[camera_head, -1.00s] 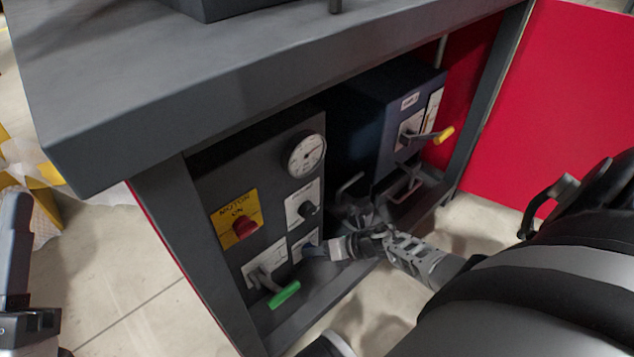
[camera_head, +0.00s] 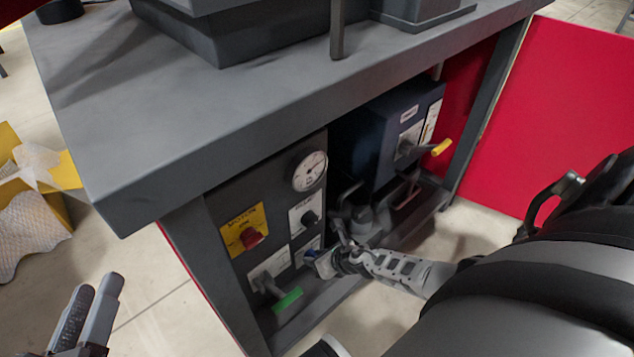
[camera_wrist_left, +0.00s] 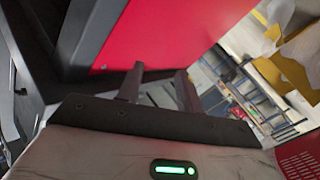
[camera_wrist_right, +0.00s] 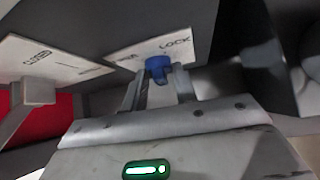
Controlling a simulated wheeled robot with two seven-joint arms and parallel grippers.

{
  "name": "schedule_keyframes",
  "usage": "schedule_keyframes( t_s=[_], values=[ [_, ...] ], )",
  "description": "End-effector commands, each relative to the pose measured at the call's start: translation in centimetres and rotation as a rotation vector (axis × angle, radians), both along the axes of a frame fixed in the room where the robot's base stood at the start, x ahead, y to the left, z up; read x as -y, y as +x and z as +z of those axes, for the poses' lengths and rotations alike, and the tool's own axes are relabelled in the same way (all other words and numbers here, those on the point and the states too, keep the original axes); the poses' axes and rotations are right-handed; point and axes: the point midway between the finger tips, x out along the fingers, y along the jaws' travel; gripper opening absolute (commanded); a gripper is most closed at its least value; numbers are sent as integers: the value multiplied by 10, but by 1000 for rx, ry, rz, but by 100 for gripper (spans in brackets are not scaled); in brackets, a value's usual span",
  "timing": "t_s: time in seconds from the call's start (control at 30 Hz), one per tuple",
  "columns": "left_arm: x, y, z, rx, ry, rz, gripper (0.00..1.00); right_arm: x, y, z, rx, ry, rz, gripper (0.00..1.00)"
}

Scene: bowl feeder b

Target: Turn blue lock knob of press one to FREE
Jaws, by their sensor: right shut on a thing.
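The blue lock knob (camera_wrist_right: 158,66) sits on a white plate (camera_wrist_right: 150,53) in the right wrist view. The word LOCK reads to its right; lettering on its left is partly hidden. My right gripper (camera_wrist_right: 160,82) has its fingers on either side of the knob and is shut on it. In the head view this gripper (camera_head: 318,262) is at the lower right of the dark control panel (camera_head: 232,190), where the knob is mostly covered. I cannot tell the knob's exact pointing. My left gripper (camera_head: 98,285) is open and empty, left of the bench; its parted fingers (camera_wrist_left: 158,82) show in the left wrist view.
Around the knob are a green-handled lever (camera_head: 287,302), a black knob (camera_head: 310,217), a red motor knob (camera_head: 252,237) and a gauge (camera_head: 310,171). A blue box (camera_head: 390,135) with a yellow-handled lever (camera_head: 440,147) stands right. The bench top (camera_head: 190,110) overhangs the panel.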

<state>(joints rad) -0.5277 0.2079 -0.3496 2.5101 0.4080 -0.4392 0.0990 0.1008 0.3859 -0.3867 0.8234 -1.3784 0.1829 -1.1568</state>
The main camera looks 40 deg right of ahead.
Motion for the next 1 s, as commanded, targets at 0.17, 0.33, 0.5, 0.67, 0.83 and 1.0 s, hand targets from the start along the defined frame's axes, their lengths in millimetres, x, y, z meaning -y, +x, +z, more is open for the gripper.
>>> schedule_keyframes(
  t_s=[0.17,0.33,0.5,0.67,0.83,1.0],
  values=[
    [0,0,0,-3,0,0,36,0,-1,-1,-3,-2,1,6],
    [0,0,0,-2,0,0,36,0,-1,-1,-3,-2,0,34],
    [0,0,0,-1,-1,1,36,0,-1,-1,-2,-1,0,35],
    [0,0,2,0,1,1,36,1,-2,1,-2,-1,0,35],
    [-1,0,13,-9,32,3,36,4,-16,19,-3,-2,0,35],
    [-6,-6,-12,-96,171,15,36,10,-43,48,-4,-2,3,35]
  ],
)
